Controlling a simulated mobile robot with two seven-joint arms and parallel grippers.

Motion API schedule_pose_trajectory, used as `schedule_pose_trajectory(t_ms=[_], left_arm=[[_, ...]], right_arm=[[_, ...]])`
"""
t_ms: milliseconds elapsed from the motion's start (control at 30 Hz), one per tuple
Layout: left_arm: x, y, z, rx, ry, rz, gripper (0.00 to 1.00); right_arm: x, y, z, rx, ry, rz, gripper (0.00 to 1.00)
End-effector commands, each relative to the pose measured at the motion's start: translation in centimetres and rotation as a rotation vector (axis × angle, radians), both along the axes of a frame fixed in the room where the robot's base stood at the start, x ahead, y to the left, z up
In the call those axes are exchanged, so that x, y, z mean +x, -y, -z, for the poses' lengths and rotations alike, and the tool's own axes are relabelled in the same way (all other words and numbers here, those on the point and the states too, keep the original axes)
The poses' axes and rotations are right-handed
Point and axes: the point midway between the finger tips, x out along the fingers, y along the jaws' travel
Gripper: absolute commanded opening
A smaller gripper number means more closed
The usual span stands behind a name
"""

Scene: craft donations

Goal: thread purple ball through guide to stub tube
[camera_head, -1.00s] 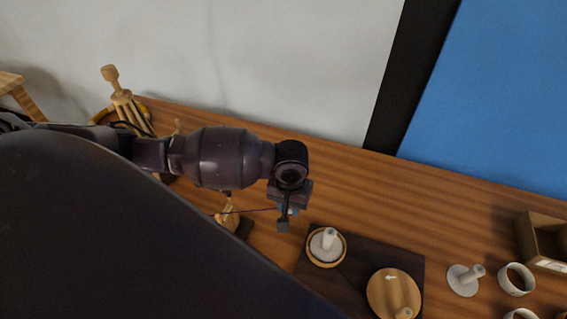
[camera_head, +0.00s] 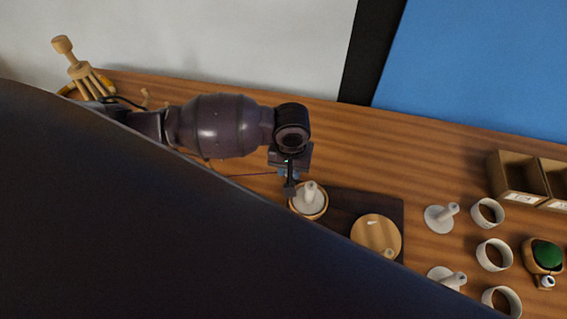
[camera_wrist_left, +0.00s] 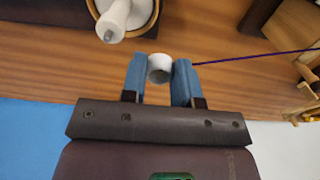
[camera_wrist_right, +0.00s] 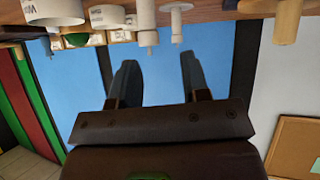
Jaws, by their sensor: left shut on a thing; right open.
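My left gripper (camera_head: 290,188) is shut on a small white cylinder (camera_wrist_left: 159,68), with the blue fingers on either side of it. A taut purple thread (camera_wrist_left: 250,55) runs from the gripper to the right in the left wrist view; it also shows in the head view (camera_head: 250,174). A white upright tube (camera_head: 310,194) stands in a round wood-rimmed dish, close beside the left gripper; it also shows in the left wrist view (camera_wrist_left: 114,20). The purple ball is hidden, and I cannot identify the guide for certain. My right gripper (camera_wrist_right: 157,78) is open and empty.
The dish sits on a dark board (camera_head: 345,205) beside a round wooden disc (camera_head: 372,232). To the right are white spools (camera_head: 438,218), white rings (camera_head: 494,254), a green ball (camera_head: 547,254) and cardboard boxes (camera_head: 515,178). A wooden figure (camera_head: 75,62) stands far left.

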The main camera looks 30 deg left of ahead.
Motion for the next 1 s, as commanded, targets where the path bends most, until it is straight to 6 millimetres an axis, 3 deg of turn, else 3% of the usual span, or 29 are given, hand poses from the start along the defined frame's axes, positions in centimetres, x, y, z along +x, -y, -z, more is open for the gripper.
schedule_pose_trajectory(t_ms=[1000], left_arm=[[1.0,5.7,0.1,-0.001,-0.001,0.000,0.07]], right_arm=[[0.0,0.0,0.0,0.000,0.000,0.000,0.43]])
